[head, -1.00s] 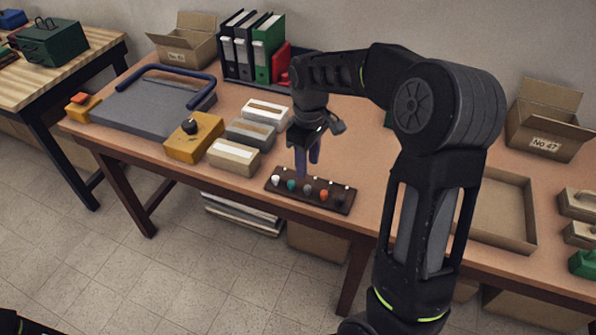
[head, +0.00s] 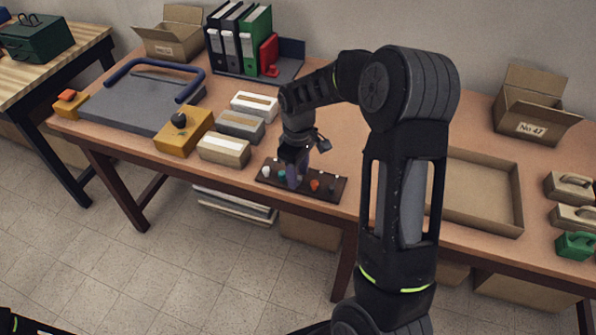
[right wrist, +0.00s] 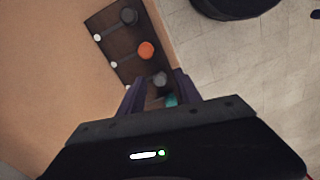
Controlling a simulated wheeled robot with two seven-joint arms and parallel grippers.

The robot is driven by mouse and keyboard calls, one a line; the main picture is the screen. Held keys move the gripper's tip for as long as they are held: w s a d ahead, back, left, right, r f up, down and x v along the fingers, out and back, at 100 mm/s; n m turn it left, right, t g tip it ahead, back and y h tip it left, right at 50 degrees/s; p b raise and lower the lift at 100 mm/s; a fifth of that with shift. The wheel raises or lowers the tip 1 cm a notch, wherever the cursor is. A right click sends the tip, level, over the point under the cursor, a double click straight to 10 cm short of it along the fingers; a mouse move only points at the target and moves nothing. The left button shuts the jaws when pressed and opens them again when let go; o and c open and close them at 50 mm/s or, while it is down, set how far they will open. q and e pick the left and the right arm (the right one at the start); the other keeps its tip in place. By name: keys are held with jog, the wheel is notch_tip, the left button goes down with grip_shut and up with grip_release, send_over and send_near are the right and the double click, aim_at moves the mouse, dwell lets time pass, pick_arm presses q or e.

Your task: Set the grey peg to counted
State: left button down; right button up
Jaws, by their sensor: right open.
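The dark peg board (head: 323,196) lies near the front edge of the table. Its pegs stand in a row along the front side: white (head: 266,172), teal (head: 282,176), orange (head: 314,185) and black (head: 332,188). Small white marks line its back side. The grey peg (right wrist: 159,79) shows in the right wrist view between the orange peg (right wrist: 146,50) and the teal peg (right wrist: 170,100); my gripper hides it in the head view. My right gripper (right wrist: 159,82) is open, low over the board, its fingertips on either side of the grey peg. My left gripper is out of view.
Three boxy blocks (head: 224,150) and a yellow block with a black knob (head: 182,132) stand left of the board. A shallow cardboard tray (head: 485,223) lies to the right. Binders (head: 240,42) stand at the back. The table behind the board is largely clear.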

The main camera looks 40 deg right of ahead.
grip_shut()
dwell(0.5)
dwell(1.0)
